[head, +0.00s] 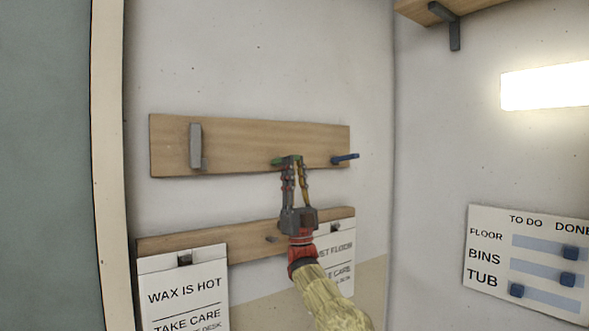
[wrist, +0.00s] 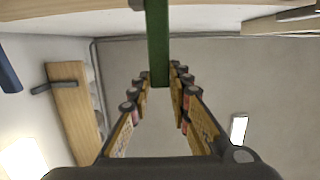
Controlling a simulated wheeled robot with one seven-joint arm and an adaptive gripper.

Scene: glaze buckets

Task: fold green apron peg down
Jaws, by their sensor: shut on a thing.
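The green apron peg (head: 277,161) is on the upper wooden board (head: 235,135), mostly hidden behind my fingers in the head view. In the wrist view the green peg (wrist: 158,45) is a long bar reaching down between my fingertips. My gripper (head: 293,160) reaches up from below and is shut on the green peg. Its fingertips also show in the wrist view (wrist: 160,72), one on each side of the peg.
A grey peg (head: 195,145) lies upright against the board at left. A blue peg (head: 345,158) sticks out at right. Below, a lower board (head: 240,240) holds hanging signs (head: 183,290). A shelf bracket (head: 453,30) and a task board (head: 530,255) are on the right wall.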

